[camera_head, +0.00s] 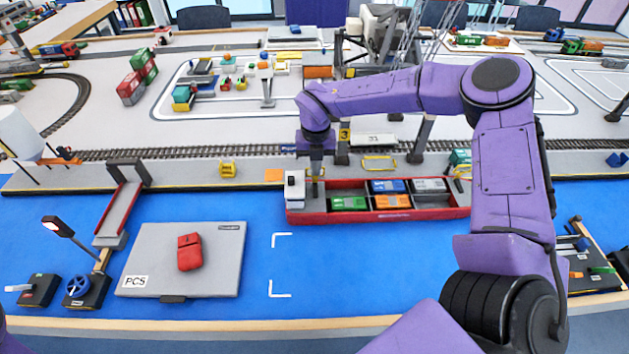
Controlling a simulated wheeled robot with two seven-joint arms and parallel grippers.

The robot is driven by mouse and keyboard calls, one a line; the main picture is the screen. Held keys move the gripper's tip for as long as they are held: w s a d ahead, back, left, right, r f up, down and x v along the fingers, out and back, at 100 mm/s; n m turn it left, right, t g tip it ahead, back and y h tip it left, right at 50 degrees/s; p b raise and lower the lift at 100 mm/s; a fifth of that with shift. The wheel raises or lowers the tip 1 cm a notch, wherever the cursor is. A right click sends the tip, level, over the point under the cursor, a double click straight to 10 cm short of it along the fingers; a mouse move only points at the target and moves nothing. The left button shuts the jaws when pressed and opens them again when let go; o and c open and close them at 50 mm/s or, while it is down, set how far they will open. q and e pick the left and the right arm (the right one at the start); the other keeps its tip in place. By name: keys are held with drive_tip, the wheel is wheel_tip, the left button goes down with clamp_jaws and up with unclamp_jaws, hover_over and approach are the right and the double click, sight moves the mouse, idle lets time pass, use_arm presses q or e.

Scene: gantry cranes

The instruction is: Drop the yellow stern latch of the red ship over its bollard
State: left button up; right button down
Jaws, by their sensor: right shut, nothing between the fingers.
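The red ship (345,217) lies along the quay with a white cabin (294,187) at its left end and several containers in its hold. My right gripper (315,192) points down just right of the cabin, at the ship's quay-side edge. It is shut and empty. A little yellow shows around the gripper, but I cannot tell the latch there from its surroundings, and no bollard is clear behind the gripper. Another yellow piece (462,172) shows at the ship's right end, partly beside my arm. My left gripper is out of view.
A yellow frame (380,163) and a yellow block (228,169) stand on the quay. Dark crane legs rise behind the ship. A grey PCS board (205,275) with a red object (189,252) lies at front left. Blue surface right of it is clear.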

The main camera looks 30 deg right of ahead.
drive_tip(key=shift+w+d+f+b, duration=1.05)
drive_tip(key=shift+w+d, duration=0.55)
drive_tip(key=shift+w, duration=1)
wheel_tip(320, 180, up, 10)
drive_tip(key=w+d+p, duration=0.1)
drive_tip(key=w+p, duration=0.1)
drive_tip(key=p, duration=0.4)
drive_tip(key=shift+w+d+r, duration=0.15)
drive_tip(key=shift+w+d, duration=0.15)
